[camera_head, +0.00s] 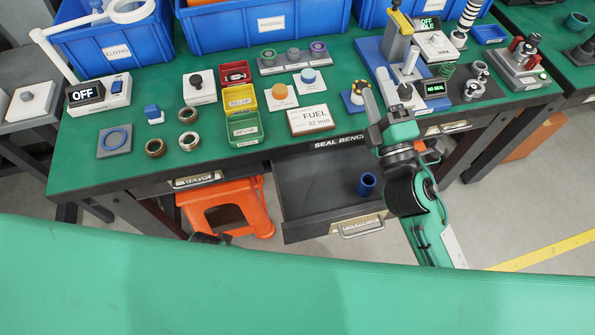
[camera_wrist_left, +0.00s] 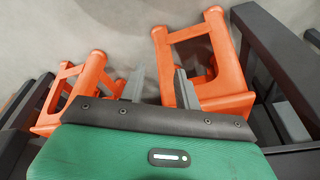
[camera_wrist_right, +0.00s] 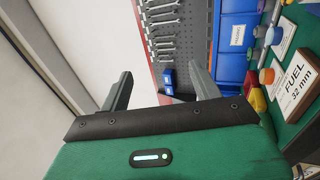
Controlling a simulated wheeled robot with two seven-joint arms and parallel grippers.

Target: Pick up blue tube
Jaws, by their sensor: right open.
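The blue tube (camera_head: 367,184) is a short, hollow, dark blue cylinder standing upright in the open drawer (camera_head: 310,197) under the seal bench. My right gripper (camera_head: 386,98) is above the bench's front edge, up and to the right of the tube in the head view, apart from it. Its fingers are spread and empty, and they also show in the right wrist view (camera_wrist_right: 160,78). My left gripper (camera_wrist_left: 158,82) has its fingers apart with nothing between them. It points at the floor and orange stools. The tube is in neither wrist view.
The green bench top (camera_head: 330,160) holds rings, small bins, a FUEL 32 mm sign (camera_head: 315,120) and a test rig (camera_head: 405,75) near my right gripper. An orange stool (camera_head: 228,205) stands left of the drawer. The drawer is otherwise empty.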

